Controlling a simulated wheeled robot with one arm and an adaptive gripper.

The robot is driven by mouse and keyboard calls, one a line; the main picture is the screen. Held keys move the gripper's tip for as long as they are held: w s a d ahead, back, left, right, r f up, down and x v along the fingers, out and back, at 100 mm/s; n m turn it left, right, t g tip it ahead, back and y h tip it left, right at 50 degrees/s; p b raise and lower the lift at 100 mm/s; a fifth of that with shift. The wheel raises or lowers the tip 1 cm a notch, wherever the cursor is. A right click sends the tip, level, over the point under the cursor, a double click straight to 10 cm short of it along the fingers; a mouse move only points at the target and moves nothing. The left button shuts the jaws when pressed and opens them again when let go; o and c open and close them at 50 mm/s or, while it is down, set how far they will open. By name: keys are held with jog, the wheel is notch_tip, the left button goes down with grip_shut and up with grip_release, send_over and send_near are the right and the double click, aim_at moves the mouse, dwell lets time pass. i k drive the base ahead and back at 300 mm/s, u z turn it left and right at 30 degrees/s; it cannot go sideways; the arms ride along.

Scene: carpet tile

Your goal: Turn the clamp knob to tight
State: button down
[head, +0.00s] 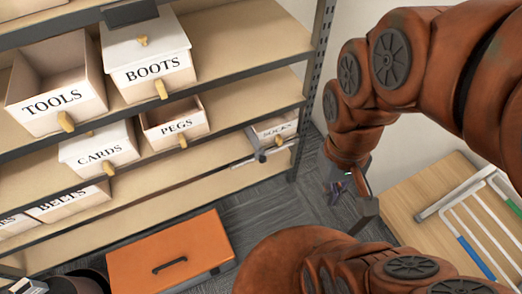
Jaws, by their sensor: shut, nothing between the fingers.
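A grey, clamp-like fitting (260,152) is at the edge of a lower shelf, just in front of the drawer box marked SOCKS. It has a short upright part and a bar running right. It is too small to tell its knob apart or how far it is turned. My gripper (362,192) hangs below my rust-coloured arm, to the right of the shelf unit and apart from the fitting. Its fingers look dark, small and partly unclear; it is shut and holds nothing.
The shelf unit (225,67) bears boxes marked TOOLS (52,103), BOOTS (148,72), CARDS (101,158), PEGS (180,128) and SOCKS (272,127). An orange lidded box (172,243) stands on grey carpet. A wooden surface (420,195) with a rack is at right.

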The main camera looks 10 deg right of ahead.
aim_at(262, 159)
jog(key=z, duration=1.75)
jog(key=k, duration=1.35)
jog(key=u, duration=1.7)
jog(key=i, duration=0.5)
jog(key=u, duration=0.1)
